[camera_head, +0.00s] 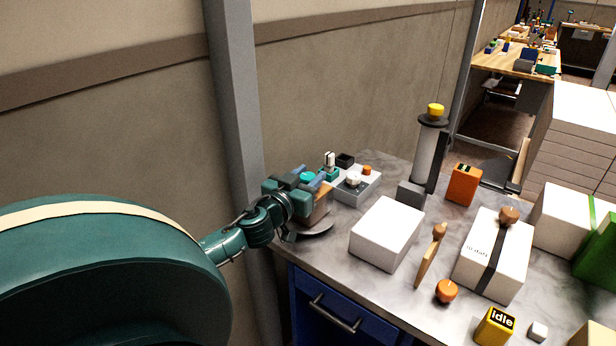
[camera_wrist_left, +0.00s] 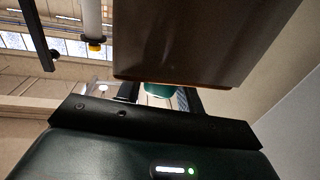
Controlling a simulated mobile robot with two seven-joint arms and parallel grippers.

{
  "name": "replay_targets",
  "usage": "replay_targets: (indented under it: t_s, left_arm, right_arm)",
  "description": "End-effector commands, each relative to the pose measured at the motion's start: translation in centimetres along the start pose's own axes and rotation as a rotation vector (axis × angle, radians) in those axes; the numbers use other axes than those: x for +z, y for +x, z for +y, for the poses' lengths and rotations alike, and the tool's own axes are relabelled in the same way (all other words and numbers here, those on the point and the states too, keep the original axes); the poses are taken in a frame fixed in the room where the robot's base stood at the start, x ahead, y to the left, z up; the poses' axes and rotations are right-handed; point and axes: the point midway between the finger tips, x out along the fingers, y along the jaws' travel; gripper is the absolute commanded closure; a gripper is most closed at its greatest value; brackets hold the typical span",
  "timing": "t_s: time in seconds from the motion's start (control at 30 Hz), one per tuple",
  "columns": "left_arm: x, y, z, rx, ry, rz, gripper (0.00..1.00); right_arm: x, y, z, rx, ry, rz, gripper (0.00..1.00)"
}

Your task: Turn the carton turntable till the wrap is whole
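A small brown carton (camera_head: 318,214) sits on the round grey turntable (camera_head: 314,231) at the left end of the bench. My left gripper (camera_head: 312,180) is right at the carton, and its hand partly covers it. In the left wrist view the carton (camera_wrist_left: 190,40) fills the upper middle. There the gripper's fingers (camera_wrist_left: 160,98) stand apart, with their tips hidden behind the carton's edge. I cannot tell whether they press on anything. A pale upright roll (camera_head: 427,153) with a yellow cap stands behind. How far wrap covers the carton is not clear. My right gripper is not in view.
A grey control box (camera_head: 356,187) with knobs stands beside the turntable. White packages (camera_head: 388,233), a wooden-handled tool (camera_head: 432,254), an orange box (camera_head: 464,184) and a yellow "idle" block (camera_head: 495,326) occupy the bench. A grey post (camera_head: 236,110) rises close behind my left arm.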

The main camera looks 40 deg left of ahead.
Motion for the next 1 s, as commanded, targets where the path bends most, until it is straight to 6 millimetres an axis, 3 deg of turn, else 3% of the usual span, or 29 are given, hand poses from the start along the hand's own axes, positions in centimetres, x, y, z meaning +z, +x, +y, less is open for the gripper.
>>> replay_targets:
  t_s: [0.43,0.67,1.0]
  left_arm:
    - [0.02,-0.02,0.02,0.0,0.0,0.0,1.0]
    - [0.07,0.02,-0.04,0.025,0.001,-0.003,1.0]
    - [-0.02,0.03,0.02,0.236,0.002,-0.004,1.0]
  right_arm:
    - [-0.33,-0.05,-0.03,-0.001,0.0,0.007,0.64]
    - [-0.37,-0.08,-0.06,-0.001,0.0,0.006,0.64]
    - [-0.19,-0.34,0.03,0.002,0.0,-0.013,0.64]
